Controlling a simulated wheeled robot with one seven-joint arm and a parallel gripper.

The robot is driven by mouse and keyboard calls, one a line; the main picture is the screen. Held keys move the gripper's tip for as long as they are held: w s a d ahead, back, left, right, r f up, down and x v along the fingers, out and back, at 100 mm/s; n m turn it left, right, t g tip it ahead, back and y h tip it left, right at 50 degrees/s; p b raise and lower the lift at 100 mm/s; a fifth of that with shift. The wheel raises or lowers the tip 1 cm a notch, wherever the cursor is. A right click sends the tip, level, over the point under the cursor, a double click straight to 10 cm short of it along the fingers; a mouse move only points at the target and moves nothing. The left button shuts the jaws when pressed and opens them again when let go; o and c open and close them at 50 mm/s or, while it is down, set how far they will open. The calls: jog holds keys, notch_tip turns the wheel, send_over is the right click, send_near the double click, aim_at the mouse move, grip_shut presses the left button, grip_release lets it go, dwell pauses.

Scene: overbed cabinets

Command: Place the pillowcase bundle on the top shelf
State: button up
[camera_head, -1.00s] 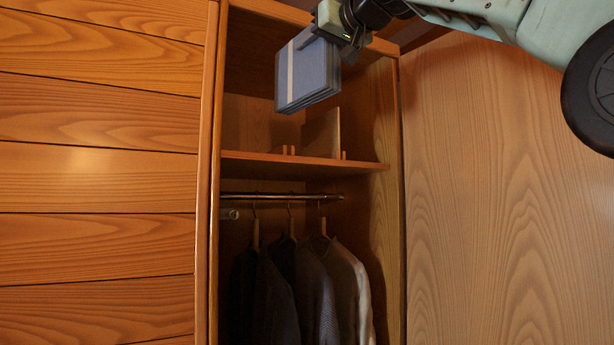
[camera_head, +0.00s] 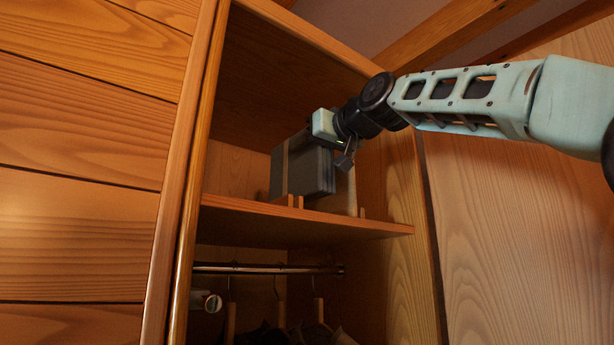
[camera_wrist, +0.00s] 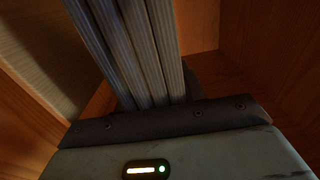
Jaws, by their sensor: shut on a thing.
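The pillowcase bundle (camera_head: 303,172) is a grey, folded, boxy stack with a pale band, held upright inside the cabinet just over the top shelf (camera_head: 270,217). Its folded layers also show in the wrist view (camera_wrist: 135,50). My gripper (camera_head: 328,146) is shut on the bundle's upper right part. The bundle's lower edge is close to the shelf, behind small wooden pegs; I cannot tell whether it touches. The fingertips are mostly hidden by the bundle and my wrist.
Small wooden pegs (camera_head: 293,201) stand at the shelf's front. A pale upright divider (camera_head: 346,190) is right of the bundle. The shelf's left part is clear. Below are a hanging rail (camera_head: 265,268) and garments.

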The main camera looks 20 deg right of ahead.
jog(key=shift+s+f, duration=0.1)
jog(key=shift+f, duration=2)
jog(key=shift+f+b, duration=0.15)
jog(key=shift+b, duration=0.2)
jog(key=o, duration=1.1)
jog(key=shift+o, duration=0.2)
jog(key=shift+r+p, duration=0.25)
jog(key=shift+p, duration=0.05)
jog(key=b+v, duration=0.6)
jog(key=v, duration=0.6)
jog(key=shift+f, duration=0.1)
